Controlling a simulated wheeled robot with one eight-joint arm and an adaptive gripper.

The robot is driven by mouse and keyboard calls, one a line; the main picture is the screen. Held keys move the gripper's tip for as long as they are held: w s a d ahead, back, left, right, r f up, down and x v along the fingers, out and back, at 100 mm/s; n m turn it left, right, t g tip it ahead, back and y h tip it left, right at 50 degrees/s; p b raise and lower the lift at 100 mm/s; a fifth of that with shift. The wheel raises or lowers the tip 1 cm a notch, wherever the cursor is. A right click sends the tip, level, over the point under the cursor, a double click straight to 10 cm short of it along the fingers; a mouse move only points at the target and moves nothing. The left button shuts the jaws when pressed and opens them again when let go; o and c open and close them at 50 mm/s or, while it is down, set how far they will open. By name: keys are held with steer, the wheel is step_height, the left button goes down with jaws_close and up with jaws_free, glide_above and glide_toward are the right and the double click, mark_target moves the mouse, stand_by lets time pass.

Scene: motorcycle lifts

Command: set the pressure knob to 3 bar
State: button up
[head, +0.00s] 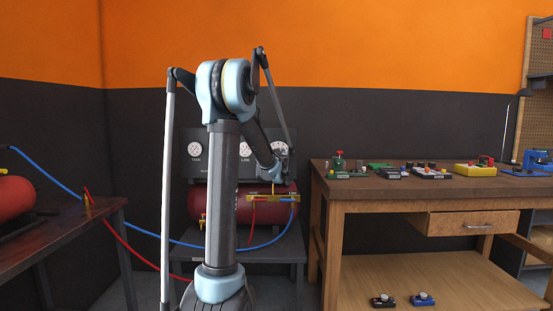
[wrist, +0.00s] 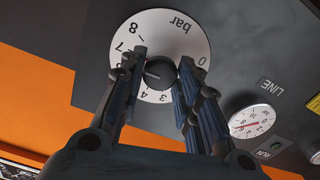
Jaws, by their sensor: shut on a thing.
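In the wrist view the pressure knob (wrist: 160,73) is a dark round knob at the middle of a white dial (wrist: 190,35) marked "bar". The dial shows upside down, with 8 and 7 at the left, 0 at the right and 3 and 4 below the knob. My gripper (wrist: 159,70) has one finger on each side of the knob and is shut on it. The fingers hide parts of the scale. A small pale mark shows on the knob, but I cannot tell its exact reading. In the head view the dial (head: 280,148) is partly behind my arm.
The LINE gauge (wrist: 252,121) sits beside the dial on the dark panel, with a RUN button nearby. A TANK gauge (head: 195,149) is further left. Below are a red tank (head: 197,203) and hoses. A wooden workbench (head: 380,190) with small devices stands to the right.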

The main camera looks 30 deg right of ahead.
steer(key=shift+w+a+n, duration=0.1)
steer(key=shift+a+n, duration=0.05)
steer(key=shift+n, duration=0.35)
steer(key=n, duration=2.2)
steer(key=shift+f, duration=0.1)
stand_by(0.4)
steer(key=o, duration=1.1)
steer(key=shift+c, duration=0.2)
steer(key=v, duration=1.2)
